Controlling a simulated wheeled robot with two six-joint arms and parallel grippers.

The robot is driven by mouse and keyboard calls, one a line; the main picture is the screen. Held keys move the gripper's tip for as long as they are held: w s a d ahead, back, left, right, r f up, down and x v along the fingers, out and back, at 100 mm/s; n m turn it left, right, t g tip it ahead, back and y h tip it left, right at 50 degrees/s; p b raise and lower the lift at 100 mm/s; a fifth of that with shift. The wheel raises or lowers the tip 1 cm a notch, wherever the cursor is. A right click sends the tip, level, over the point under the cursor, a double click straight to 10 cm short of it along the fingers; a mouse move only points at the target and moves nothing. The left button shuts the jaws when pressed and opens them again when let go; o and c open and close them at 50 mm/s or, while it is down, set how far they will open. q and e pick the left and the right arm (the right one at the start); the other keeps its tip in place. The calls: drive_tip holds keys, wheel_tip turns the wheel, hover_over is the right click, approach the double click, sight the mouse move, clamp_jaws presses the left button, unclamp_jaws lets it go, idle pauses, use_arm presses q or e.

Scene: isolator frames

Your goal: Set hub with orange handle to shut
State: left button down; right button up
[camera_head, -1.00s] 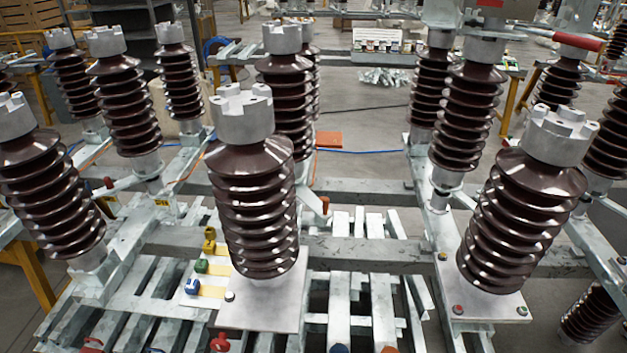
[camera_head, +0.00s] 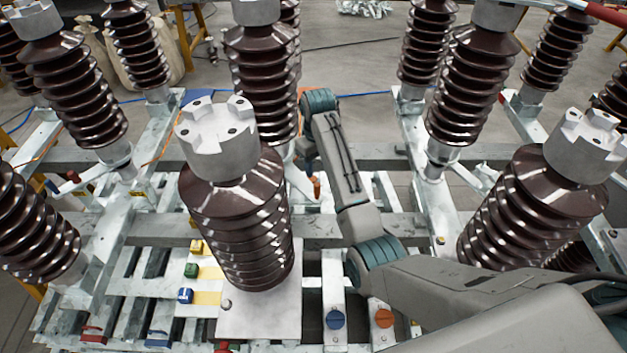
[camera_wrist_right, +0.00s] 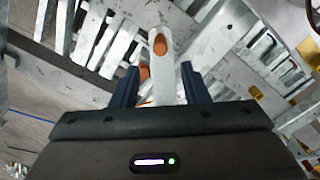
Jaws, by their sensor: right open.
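The orange handle (camera_head: 316,187) shows in the head view behind the large front insulator, at the end of a pale lever. In the right wrist view an orange handle (camera_wrist_right: 159,43) sits on the end of a pale lever arm, just past the fingertips. My right gripper (camera_wrist_right: 160,80) is open, with its two dark fingers on either side of that lever arm and nothing clamped. In the head view my right arm reaches over the frame and its gripper end is partly hidden by the insulator. The hub itself is not clearly visible. My left gripper is out of view.
Tall brown ribbed insulators stand close on both sides, the nearest (camera_head: 240,215) left of my right arm. An orange round knob (camera_head: 384,318) and a blue one (camera_head: 335,320) sit at the front. Blue (camera_head: 185,295), green (camera_head: 191,270) and yellow (camera_head: 197,246) blocks lie left.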

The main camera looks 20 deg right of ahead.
sight(317, 184)
drive_tip(key=f, duration=0.1)
drive_tip(key=f+p, duration=0.1)
drive_tip(key=f, duration=0.2)
drive_tip(key=shift+s+f+p, duration=0.2)
drive_tip(key=shift+s+p, duration=0.05)
drive_tip(key=shift+p, duration=0.1)
wheel_tip(317, 184, down, 4)
drive_tip(key=shift+w+f+p, duration=0.15)
drive_tip(key=shift+f+p, duration=0.05)
drive_tip(key=shift+p, duration=0.35)
drive_tip(key=shift+f, duration=0.8)
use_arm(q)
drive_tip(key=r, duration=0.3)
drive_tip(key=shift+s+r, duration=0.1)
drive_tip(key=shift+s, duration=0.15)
use_arm(e)
clamp_jaws()
